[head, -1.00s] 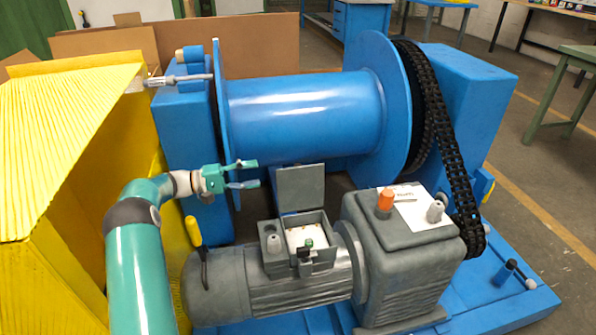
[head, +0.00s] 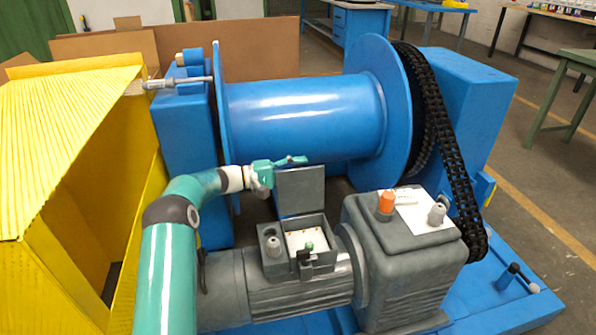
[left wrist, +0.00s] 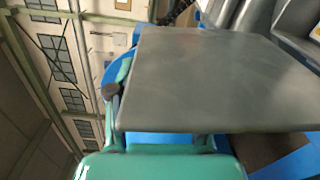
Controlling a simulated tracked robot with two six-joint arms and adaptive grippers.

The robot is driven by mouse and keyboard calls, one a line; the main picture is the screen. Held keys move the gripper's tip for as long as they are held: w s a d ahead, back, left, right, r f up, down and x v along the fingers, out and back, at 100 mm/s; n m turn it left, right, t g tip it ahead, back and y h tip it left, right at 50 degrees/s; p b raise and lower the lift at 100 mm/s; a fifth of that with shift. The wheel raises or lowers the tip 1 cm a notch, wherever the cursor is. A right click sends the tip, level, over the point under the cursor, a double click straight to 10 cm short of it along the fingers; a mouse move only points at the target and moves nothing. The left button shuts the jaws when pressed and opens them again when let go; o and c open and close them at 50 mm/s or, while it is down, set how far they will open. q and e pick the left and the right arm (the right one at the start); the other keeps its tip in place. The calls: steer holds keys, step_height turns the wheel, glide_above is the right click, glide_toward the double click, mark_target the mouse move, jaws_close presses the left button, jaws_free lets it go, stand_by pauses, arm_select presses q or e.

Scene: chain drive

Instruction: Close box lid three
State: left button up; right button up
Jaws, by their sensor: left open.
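The box lid (head: 301,192) is a grey plate standing upright, open, at the back edge of the small grey terminal box (head: 270,268) on top of the motor. The inside of the box shows a white panel with a green knob. My left gripper (head: 292,161) is open at the lid's top left, level with its upper edge. In the left wrist view the lid (left wrist: 210,80) fills much of the picture, close before the green fingers. I cannot tell whether they touch it. One finger is partly hidden behind the lid. My right gripper is not in view.
The grey motor (head: 300,290) and gearbox (head: 405,255) stand before a blue drum (head: 300,115) with a black chain (head: 455,165) at its right. An orange cap (head: 387,201) and a grey knob sit on the gearbox. A yellow ribbed housing (head: 70,130) stands at left.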

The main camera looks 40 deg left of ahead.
arm_select(q)
jaws_close()
steer(key=shift+a, duration=0.15)
steer(key=shift+f, duration=0.1)
